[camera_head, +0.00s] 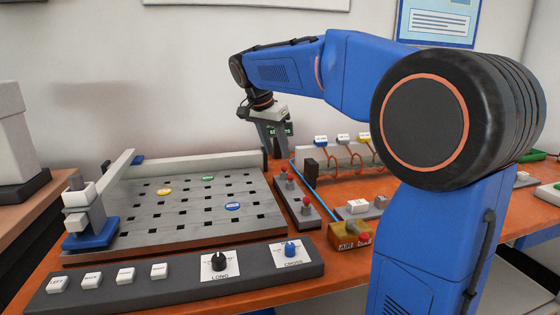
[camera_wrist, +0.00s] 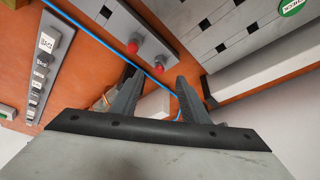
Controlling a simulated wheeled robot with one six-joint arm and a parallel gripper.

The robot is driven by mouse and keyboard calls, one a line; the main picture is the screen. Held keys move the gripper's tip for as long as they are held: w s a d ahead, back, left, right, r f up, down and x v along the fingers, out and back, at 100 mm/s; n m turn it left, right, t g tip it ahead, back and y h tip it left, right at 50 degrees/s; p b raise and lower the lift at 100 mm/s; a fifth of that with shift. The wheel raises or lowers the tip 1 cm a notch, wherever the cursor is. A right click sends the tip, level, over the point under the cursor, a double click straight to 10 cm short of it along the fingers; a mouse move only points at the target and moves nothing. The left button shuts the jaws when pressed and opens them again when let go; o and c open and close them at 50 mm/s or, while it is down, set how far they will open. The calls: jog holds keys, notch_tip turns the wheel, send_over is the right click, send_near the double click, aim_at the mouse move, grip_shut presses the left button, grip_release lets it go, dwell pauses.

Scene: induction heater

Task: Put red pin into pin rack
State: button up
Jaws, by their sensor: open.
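My gripper (camera_head: 273,151) hangs at the back of the bench, behind the far right corner of the slotted plate, with its fingers pointing down. In the wrist view its two fingers (camera_wrist: 158,78) stand apart, and I see nothing held between them. Red-topped pieces (camera_head: 306,204) stand on a narrow dark grey strip (camera_head: 295,203) right of the plate. Two red tops (camera_wrist: 132,46) show on a grey strip in the wrist view, beyond the fingertips. I cannot tell whether any of these is the red pin. I cannot clearly make out the pin rack.
The slotted plate (camera_head: 180,210) carries yellow, green and blue discs. A control panel (camera_head: 190,284) with buttons and two knobs lies in front. Orange coils (camera_head: 345,163) stand behind a blue tube (camera_head: 316,198). A yellow box (camera_head: 348,237) sits near my arm.

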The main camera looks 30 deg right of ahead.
jog(key=v, duration=0.9)
jog(key=shift+s, duration=0.15)
